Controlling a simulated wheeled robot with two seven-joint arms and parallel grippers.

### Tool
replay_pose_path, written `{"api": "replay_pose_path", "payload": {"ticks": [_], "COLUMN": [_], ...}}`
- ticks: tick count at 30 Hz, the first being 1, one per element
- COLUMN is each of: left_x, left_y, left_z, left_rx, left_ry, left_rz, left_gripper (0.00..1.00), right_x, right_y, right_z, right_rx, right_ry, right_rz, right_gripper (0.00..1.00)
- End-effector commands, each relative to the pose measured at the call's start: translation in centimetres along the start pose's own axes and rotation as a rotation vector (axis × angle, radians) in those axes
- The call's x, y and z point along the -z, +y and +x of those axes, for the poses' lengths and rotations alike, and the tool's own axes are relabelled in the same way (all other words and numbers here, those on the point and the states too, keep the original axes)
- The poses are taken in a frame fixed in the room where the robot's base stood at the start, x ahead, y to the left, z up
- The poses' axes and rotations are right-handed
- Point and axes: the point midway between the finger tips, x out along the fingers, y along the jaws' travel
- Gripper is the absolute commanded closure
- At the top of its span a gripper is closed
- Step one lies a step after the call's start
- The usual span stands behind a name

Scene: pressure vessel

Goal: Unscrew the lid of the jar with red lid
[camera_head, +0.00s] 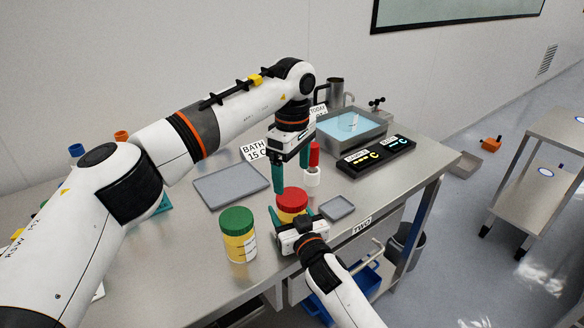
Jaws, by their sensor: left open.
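The jar with red lid (292,199) stands upright near the front edge of the table, its lid on; my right gripper hides its lower front. My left gripper (292,179) points down just above and behind the red lid, its green fingers apart and nothing between them. My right gripper (292,218) reaches in from the front, low at the jar, with one green finger on the jar's left and the other toward its right. I cannot tell whether these fingers press on the jar.
A yellow jar with a green lid (238,235) stands left of the red-lidded jar. A small grey tray (337,208) lies to the right. A red-capped bottle (313,165) stands close behind my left gripper. A larger grey tray (231,186), water bath (352,125) and black display panel (377,155) lie farther back.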

Motion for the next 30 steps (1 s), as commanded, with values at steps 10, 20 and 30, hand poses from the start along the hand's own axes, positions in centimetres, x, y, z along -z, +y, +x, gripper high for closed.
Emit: {"api": "replay_pose_path", "payload": {"ticks": [10,20,30], "left_x": [0.0,0.0,0.0], "left_y": [0.0,0.0,0.0], "left_z": [5.2,6.4,6.3], "left_rx": [-0.002,0.0,0.0], "left_ry": [0.001,0.0,0.0], "left_rz": [-0.004,-0.004,-0.004], "left_gripper": [0.15,0.15,0.52], "right_x": [0.1,0.1,0.1], "right_y": [0.0,0.0,0.0], "right_z": [0.0,0.0,0.0], "right_rx": [0.0,0.0,0.0], "right_ry": [0.001,0.001,0.001], "right_rz": [0.0,0.0,0.0], "right_gripper": [1.0,1.0,1.0]}}
